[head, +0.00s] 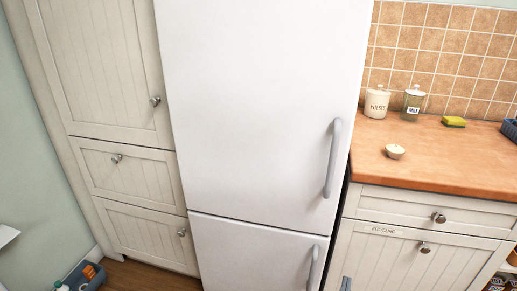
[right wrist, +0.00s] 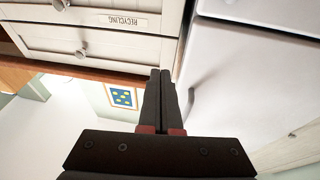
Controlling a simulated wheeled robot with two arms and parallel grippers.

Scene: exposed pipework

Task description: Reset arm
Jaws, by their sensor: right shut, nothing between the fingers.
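My right gripper (right wrist: 160,74) shows in the right wrist view. Its two dark fingers lie side by side, shut, with nothing between them. They point toward the gap between the white fridge (right wrist: 240,75) and the cream cabinet drawers (right wrist: 115,42), which appear upside down there. I cannot tell whether the fingers touch either one. In the head view, only a small grey piece shows at the bottom edge, right of the lower fridge handle; I cannot tell which part of me it is. My left gripper is in neither view.
The fridge (head: 260,100) stands centre in the head view, doors shut. Tall cream cupboards (head: 105,70) stand left. The wooden counter (head: 450,165) at right holds two canisters, a small bowl (head: 395,151) and a sponge (head: 453,121). A grey bin (head: 88,276) sits on the floor, lower left.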

